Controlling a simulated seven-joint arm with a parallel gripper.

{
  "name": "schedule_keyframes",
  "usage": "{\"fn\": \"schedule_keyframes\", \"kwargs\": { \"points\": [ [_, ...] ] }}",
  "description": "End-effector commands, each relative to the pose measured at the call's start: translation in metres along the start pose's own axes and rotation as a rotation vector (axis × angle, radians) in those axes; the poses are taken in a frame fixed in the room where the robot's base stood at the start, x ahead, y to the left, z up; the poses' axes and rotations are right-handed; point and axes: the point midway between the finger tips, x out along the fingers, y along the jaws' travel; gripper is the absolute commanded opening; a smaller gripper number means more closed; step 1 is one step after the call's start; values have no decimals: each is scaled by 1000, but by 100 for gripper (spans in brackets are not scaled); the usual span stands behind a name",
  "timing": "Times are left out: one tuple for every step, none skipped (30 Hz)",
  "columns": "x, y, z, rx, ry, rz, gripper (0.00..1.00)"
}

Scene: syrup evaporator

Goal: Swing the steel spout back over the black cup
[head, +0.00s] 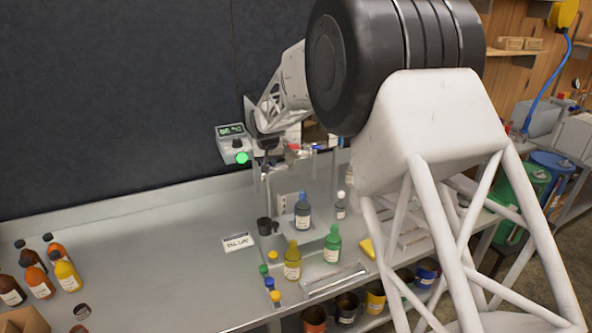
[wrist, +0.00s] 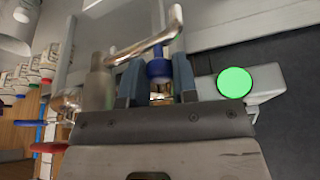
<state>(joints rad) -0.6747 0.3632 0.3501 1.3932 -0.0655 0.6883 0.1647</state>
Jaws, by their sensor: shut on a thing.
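The steel spout (wrist: 150,43) is a bent shiny tube in the wrist view. It crosses just past my fingertips, with its curved end rising at the upper right. My gripper (wrist: 157,82) has its two blue-grey fingers on either side of a blue piece (wrist: 158,69) below the tube. My gripper is shut on this part of the spout; the exact contact is hard to see. The black cup (head: 263,226) stands upright on the bench in the head view, below and in front of the apparatus. The spout is hard to make out there.
A control box with a lit green button (head: 241,157) is beside my wrist. A blue-capped bottle (head: 302,214) stands right of the cup, with yellow (head: 292,262) and green (head: 332,246) bottles in front. A label card (head: 238,243) lies left. The bench's left middle is clear.

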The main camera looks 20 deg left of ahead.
Motion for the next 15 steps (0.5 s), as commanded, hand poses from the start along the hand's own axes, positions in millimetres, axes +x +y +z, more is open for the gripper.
{"fn": "schedule_keyframes", "kwargs": {
  "points": [
    [0, -1, 0, 0, 0, 0, 12],
    [0, -1, 0, 0, 0, 0, 12],
    [0, -1, 0, -1, 0, 0, 12],
    [0, -1, 0, -1, 0, 0, 12],
    [0, -1, 0, -1, 0, 0, 12],
    [0, -1, 0, -1, 0, 0, 12],
    [0, -1, 0, -1, 0, 0, 12],
    [0, -1, 0, -1, 0, 0, 12],
    [0, -1, -1, -1, 0, 0, 12],
    [0, -1, -1, -1, 0, 0, 12],
    [0, -1, -2, -1, 0, 0, 12],
    [1, -2, -3, -1, 0, 0, 12],
    [1, -2, -3, -1, 0, 0, 12],
    [2, -2, -4, -1, 0, 0, 12],
    [2, -2, -5, -1, -1, 0, 12]
  ]
}}
